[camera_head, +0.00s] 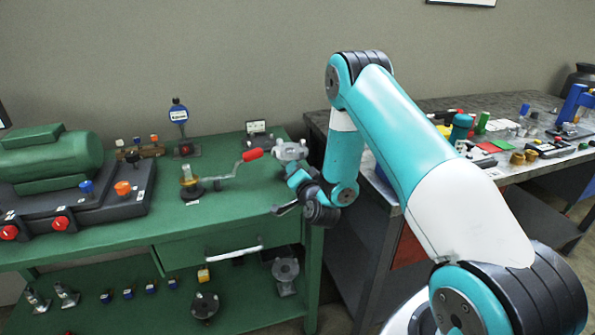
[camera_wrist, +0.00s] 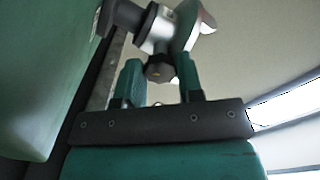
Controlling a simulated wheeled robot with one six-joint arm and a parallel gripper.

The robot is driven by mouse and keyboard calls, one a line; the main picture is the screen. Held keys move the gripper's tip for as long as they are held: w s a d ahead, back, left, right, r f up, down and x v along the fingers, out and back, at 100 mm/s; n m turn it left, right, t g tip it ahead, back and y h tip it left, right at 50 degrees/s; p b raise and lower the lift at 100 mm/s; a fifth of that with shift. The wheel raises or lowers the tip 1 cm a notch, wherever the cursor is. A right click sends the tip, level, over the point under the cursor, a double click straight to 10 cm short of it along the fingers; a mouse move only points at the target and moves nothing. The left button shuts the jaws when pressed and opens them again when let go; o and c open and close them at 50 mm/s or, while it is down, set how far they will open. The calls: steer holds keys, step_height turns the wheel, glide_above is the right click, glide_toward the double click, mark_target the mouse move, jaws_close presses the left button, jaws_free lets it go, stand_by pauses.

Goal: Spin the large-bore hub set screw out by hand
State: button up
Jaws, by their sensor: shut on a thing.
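A grey metal hub (camera_head: 291,149) stands at the right end of the green bench, partly behind my arm. In the wrist view the hub (camera_wrist: 155,30) is a silvery cylinder with side arms. A dark knobbed screw head (camera_wrist: 160,70) with a small yellow mark sticks out of it toward my gripper. My gripper (camera_wrist: 161,78) has its two teal fingers on either side of this screw head and is shut on it. In the head view my gripper (camera_head: 294,170) is just below the hub; its fingertips and the screw are too small to make out there.
A red-handled crank (camera_head: 252,155) lies just left of the hub. A cluttered grey table (camera_head: 440,107) stands at right.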

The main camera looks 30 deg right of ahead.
stand_by(0.4)
steer(key=o, duration=0.9)
